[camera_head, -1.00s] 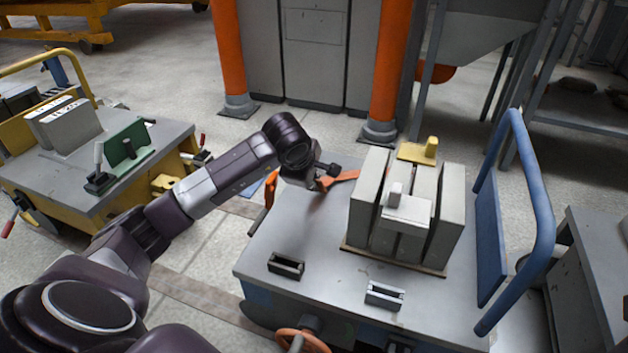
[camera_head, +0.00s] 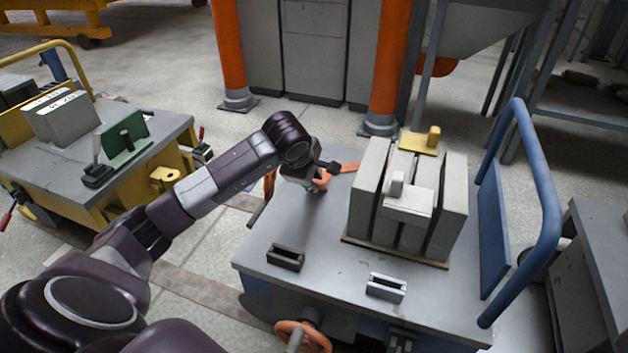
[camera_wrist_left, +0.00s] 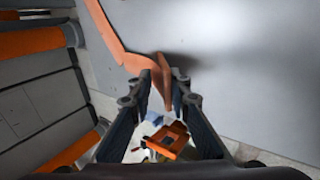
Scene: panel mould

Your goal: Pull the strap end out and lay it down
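The orange strap (camera_head: 350,167) shows beside the grey block assembly (camera_head: 437,215) on the trolley's grey top (camera_head: 310,235). In the left wrist view the strap (camera_wrist_left: 110,38) runs down across the grey surface and bends to the fingertips. My left gripper (camera_head: 325,174) is at the trolley's far left corner. In the left wrist view its fingertips (camera_wrist_left: 164,80) are close together with the strap's end between them, and it looks shut on the strap. Where the strap leads by the blocks is hidden in the head view. My right gripper is not in view.
Two small brackets, a dark one (camera_head: 286,257) and a light one (camera_head: 386,288), stand near the trolley's front edge. A blue handrail (camera_head: 535,170) bounds the right side. A yellow trolley (camera_head: 60,180) stands at left. The tabletop between brackets and gripper is clear.

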